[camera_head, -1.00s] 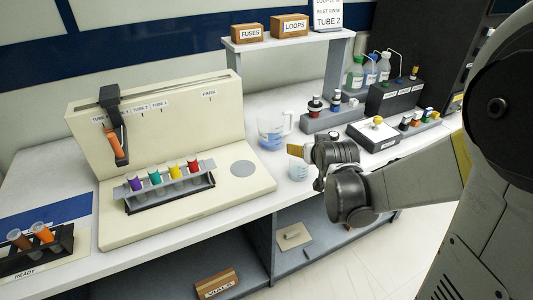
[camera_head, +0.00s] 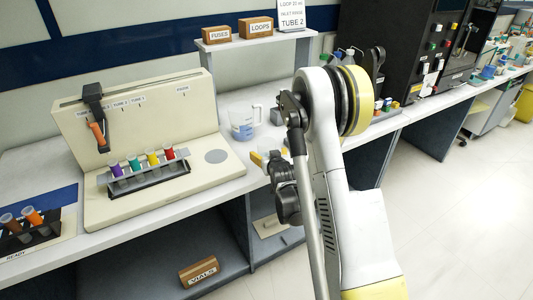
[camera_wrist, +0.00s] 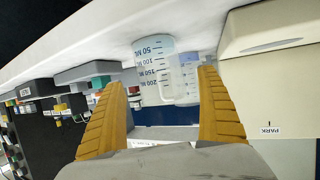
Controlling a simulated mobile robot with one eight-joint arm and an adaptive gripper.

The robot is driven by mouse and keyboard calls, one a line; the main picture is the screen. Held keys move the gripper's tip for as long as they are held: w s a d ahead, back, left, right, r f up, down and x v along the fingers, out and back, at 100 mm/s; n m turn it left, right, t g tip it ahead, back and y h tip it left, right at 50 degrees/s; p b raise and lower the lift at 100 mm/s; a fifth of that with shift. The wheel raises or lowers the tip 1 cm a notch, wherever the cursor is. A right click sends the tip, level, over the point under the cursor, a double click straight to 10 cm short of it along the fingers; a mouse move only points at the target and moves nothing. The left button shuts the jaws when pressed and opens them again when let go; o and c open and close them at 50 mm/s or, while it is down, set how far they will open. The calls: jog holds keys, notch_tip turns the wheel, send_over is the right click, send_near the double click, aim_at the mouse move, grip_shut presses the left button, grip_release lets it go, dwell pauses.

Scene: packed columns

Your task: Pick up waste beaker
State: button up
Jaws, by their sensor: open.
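Two clear graduated vessels stand on the bench, and I cannot read which is labelled waste. The small beaker (camera_wrist: 153,68), marked in mL, appears upside down in the wrist view, between my open yellow fingers. My gripper (camera_wrist: 163,82) is open and empty, with visible gaps to the small beaker on both sides. In the head view my gripper (camera_head: 269,157) largely hides the small beaker.
The cream instrument (camera_head: 150,130) with its rack of colour-capped tubes (camera_head: 148,176) is to the left. A raised shelf (camera_head: 255,41) holds the fuses and loops boxes. Bottles and small blocks stand to the right, partly behind my arm. The bench front edge is close below my gripper.

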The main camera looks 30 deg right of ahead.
jog(key=b+x, duration=0.1)
jog(key=x, duration=0.1)
jog(key=b+x, duration=0.1)
jog(key=x, duration=0.1)
jog(key=shift+d+f, duration=0.1)
jog(key=shift+f, duration=0.15)
jog(key=shift+w, duration=0.3)
jog(key=c, duration=1.3)
jog(key=shift+r, duration=0.1)
